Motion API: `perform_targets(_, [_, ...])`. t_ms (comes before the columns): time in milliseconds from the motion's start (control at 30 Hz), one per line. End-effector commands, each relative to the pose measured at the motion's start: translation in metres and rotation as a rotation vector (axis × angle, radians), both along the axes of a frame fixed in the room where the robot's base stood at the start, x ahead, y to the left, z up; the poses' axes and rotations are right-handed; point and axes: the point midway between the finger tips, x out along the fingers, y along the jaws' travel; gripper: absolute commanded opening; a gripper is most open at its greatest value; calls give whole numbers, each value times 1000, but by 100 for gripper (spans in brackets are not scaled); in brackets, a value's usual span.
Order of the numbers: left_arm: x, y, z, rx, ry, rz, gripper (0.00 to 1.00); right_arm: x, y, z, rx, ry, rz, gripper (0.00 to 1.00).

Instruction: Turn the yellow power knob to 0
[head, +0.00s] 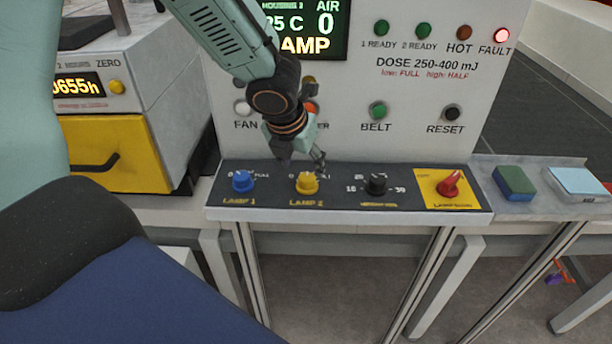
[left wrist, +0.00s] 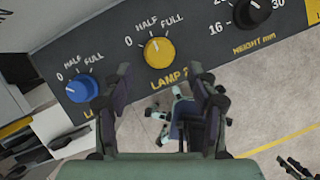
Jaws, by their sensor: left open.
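The yellow power knob (head: 307,183) sits on the dark sloping control strip (head: 341,197), above the label LAMP 2. It also shows in the left wrist view (left wrist: 157,53), with the marks 0, HALF and FULL around it. Its pale pointer line seems to point up towards HALF, but it is small. My left gripper (head: 302,163) is open and empty, just above and behind the knob in the head view. In the left wrist view its two fingers (left wrist: 161,88) stand apart below the knob, not touching it. My right gripper is not in view.
A blue LAMP 1 knob (head: 242,181) is left of the yellow one. A black height knob (head: 376,184) and a red knob (head: 449,185) on a yellow plate are to its right. The upright panel (head: 420,155) with lamps and buttons rises behind. A green-blue sponge (head: 514,183) lies farther right.

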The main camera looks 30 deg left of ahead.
Motion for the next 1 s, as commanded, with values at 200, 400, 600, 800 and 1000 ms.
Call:
perform_targets(200, [13, 2, -36, 1, 2, 0, 59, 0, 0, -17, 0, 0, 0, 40])
perform_targets(400, [19, 3, -49, -2, 1, 1, 59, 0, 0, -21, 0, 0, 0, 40])
perform_targets(600, [20, 3, -50, -3, 1, 2, 59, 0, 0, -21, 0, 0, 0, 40])
perform_targets(800, [20, 3, -50, -3, 1, 2, 50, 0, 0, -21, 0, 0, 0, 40])
perform_targets(1000, [20, 3, -50, -3, 1, 2, 33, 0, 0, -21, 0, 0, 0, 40])
